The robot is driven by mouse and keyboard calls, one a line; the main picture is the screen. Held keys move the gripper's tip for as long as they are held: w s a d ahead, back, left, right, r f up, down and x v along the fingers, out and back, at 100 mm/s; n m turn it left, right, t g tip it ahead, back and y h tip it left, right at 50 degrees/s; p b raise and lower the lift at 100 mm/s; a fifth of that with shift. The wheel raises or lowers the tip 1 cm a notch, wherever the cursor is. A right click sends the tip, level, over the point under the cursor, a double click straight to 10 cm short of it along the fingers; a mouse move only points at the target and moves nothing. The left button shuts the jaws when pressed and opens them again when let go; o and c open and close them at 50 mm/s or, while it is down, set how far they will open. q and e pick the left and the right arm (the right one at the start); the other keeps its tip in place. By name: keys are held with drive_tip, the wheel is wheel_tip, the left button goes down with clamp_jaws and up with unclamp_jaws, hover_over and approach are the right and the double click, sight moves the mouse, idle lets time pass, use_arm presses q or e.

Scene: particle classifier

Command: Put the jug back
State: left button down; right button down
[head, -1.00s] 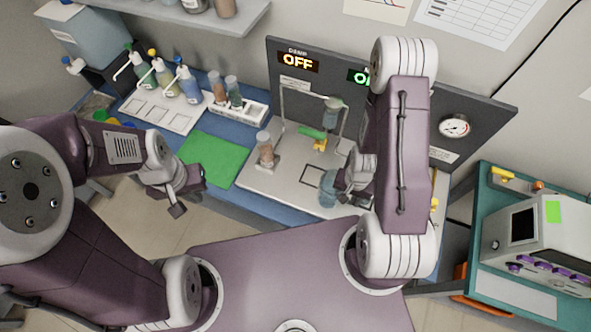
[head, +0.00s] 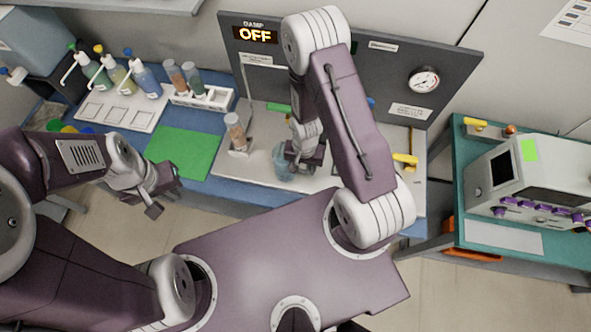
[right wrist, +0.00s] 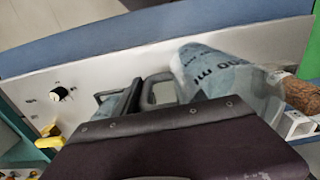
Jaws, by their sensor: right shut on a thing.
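The jug (head: 283,162) is a clear bluish vessel over the front part of the pale apparatus plate (head: 256,168). My right gripper (head: 297,154) is shut on its handle, from the jug's right side. In the right wrist view the jug (right wrist: 215,72) shows large ml markings, and its handle (right wrist: 152,90) is at the gripper's fingers. I cannot tell whether the jug's base touches the plate. My left gripper (head: 163,198) is open and empty in front of the green mat. My right arm hides the middle of the plate.
A tube of brown grains (head: 237,130) stands left of the jug. A tube rack (head: 203,97), squeeze bottles (head: 120,76) and a green mat (head: 184,152) lie further left. A dark panel (head: 395,70) with a gauge rises behind. A yellow lever (head: 405,159) is at right.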

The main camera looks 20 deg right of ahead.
drive_tip(key=shift+w+a+f, duration=0.85)
drive_tip(key=shift+w+a, duration=0.1)
drive_tip(key=shift+w, duration=0.15)
wheel_tip(320, 180, down, 4)
drive_tip(key=shift+s+d+r+p, duration=0.1)
drive_tip(key=shift+s+r+p, duration=0.1)
drive_tip(key=shift+p, duration=0.55)
drive_tip(key=shift+w+f, duration=0.2)
drive_tip(key=shift+f, duration=0.1)
drive_tip(key=c, duration=0.7)
unclamp_jaws()
drive_tip(key=shift+s, duration=0.1)
drive_tip(key=shift+o, duration=0.2)
